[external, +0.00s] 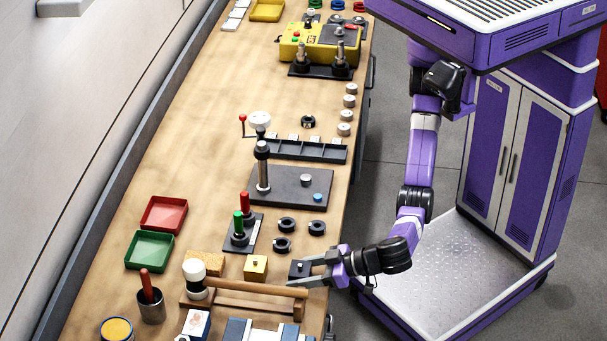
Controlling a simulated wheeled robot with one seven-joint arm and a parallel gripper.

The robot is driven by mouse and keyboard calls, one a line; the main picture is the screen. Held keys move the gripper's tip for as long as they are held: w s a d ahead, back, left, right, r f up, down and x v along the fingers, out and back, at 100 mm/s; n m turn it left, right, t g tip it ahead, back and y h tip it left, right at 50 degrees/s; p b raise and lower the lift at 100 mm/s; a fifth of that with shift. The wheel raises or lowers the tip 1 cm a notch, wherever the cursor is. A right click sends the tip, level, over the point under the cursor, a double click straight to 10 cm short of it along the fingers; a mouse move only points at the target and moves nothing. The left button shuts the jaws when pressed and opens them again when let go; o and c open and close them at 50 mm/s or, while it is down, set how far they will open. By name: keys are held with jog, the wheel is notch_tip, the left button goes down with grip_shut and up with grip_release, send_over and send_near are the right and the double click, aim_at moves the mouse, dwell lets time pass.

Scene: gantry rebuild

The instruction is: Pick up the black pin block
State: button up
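The black pin block (299,269), a small dark cube with a little pin on top, stands upright near the right edge of the wooden bench. My gripper (309,271) reaches in low from the right. Its two fingers are spread apart, with their tips at the right side of the block, one toward the back and one toward the front. I cannot tell whether either finger touches the block. The block appears to rest on the bench.
A yellow pin block (256,267) stands just left of the black one. A mallet (245,287) lies on a wooden stand close in front. Black rings (287,224) lie behind, near a plate with red and green handles (240,236). Red (164,213) and green (149,250) trays are farther left.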

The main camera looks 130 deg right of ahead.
grip_shut()
jog(key=shift+r, duration=0.1)
